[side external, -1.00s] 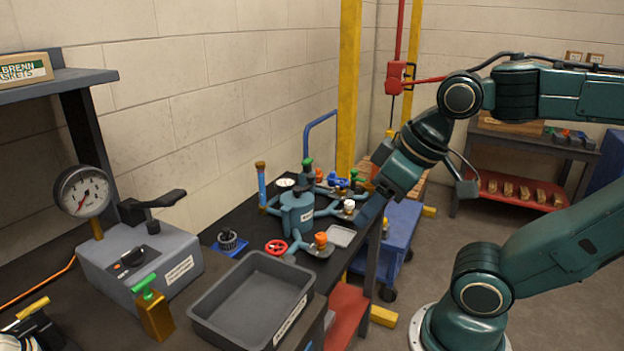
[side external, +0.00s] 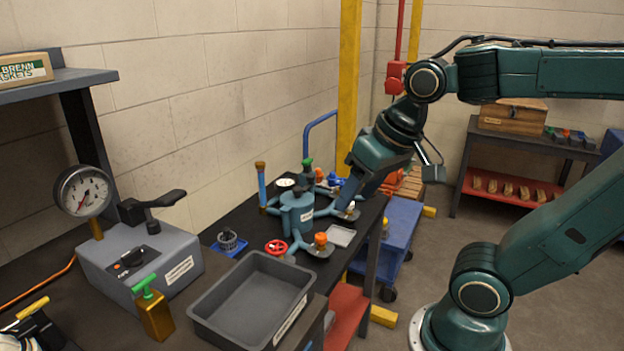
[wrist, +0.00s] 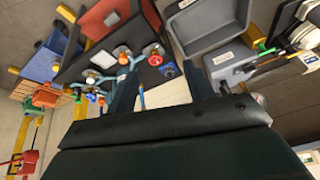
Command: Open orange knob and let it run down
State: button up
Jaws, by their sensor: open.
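A teal manifold with a central vessel (side external: 297,212) stands on the dark bench. One orange knob (side external: 320,239) sits on the front right branch. Another orange knob (side external: 319,175) shows at the back, behind the vessel. My gripper (side external: 347,205) points down at the right branch, close to a small white-capped fitting (side external: 349,213). My arm hides part of the right and rear branches. In the wrist view my gripper (wrist: 160,82) has its two dark fingers wide apart with nothing held between them.
A large grey bin (side external: 213,312) and a gauge box (side external: 145,268) stand in front. A blue cart (side external: 398,232) stands beyond the bench.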

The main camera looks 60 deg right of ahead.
jog(key=w+d+m+g, duration=0.1)
jog(key=w+d+m, duration=0.3)
jog(key=w+m, duration=0.2)
jog(key=m+g, duration=0.4)
jog(key=m, duration=1.4)
send_over(321, 235)
notch_tip(321, 235, down, 13)
jog(key=shift+a+r, duration=0.1)
jog(key=shift+r, duration=0.05)
notch_tip(321, 235, down, 14)
jog(key=shift+r, duration=0.1)
jog(key=c, duration=1)
